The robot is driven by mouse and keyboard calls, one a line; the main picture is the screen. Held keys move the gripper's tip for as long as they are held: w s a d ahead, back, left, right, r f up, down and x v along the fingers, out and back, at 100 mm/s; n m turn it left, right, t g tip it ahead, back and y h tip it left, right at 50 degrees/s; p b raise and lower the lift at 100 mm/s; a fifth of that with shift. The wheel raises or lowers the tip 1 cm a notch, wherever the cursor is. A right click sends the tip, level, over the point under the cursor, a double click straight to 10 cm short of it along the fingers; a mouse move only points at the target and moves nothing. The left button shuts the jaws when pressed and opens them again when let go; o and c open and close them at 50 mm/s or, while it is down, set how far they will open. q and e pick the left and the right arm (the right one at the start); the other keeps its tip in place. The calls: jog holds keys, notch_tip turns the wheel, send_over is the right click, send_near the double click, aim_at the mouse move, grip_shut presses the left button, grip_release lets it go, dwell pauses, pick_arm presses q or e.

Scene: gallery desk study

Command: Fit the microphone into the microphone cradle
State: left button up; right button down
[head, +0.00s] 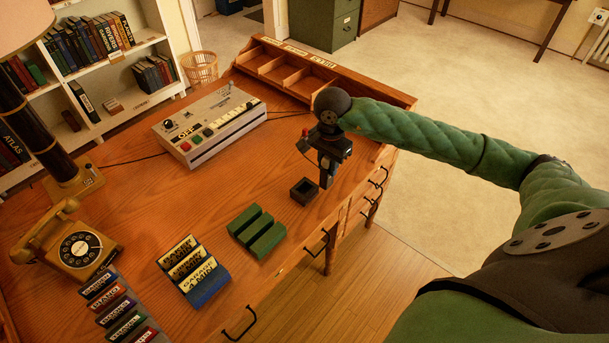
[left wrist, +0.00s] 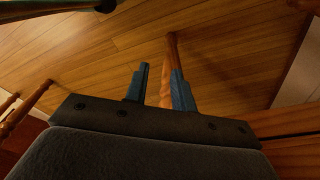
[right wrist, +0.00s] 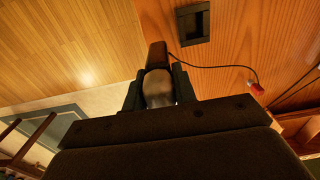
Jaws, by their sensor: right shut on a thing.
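My right gripper (head: 328,150) is shut on the microphone (head: 326,173), a dark upright piece held above the desk's right side. In the right wrist view the microphone (right wrist: 158,88) shows between the fingers (right wrist: 158,90), with a brown end beyond them. The microphone cradle (head: 303,191), a small dark square box with an open top, stands on the desk just left of and below the microphone. It also shows in the right wrist view (right wrist: 193,24), apart from the microphone. My left gripper (left wrist: 160,85) is open and empty, with floor and a wooden leg behind it.
A recorder with coloured buttons (head: 210,122) stands at the back. A red piece (right wrist: 258,89) on a thin cable lies near the gripper. A green rack (head: 257,232), a blue rack with labelled tapes (head: 207,287) and a telephone (head: 70,246) stand on the desk (head: 150,205). A divided wooden tray (head: 290,72) lines the back.

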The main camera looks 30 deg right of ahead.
jog(key=shift+w+a+f, duration=0.7)
jog(key=shift+w+f, duration=0.3)
jog(key=shift+f, duration=0.4)
jog(key=shift+w+a+f, duration=0.65)
jog(key=shift+w+f, duration=0.35)
jog(key=shift+f, duration=0.35)
jog(key=shift+w+a+f, duration=0.7)
jog(key=shift+w+f, duration=0.3)
jog(key=shift+f, duration=0.5)
jog(key=c, duration=1.5)
grip_release()
jog(key=o, duration=0.4)
pick_arm(q)
jog(key=shift+w+d+r, duration=0.1)
jog(key=shift+w+r, duration=0.25)
jog(key=shift+s, duration=0.1)
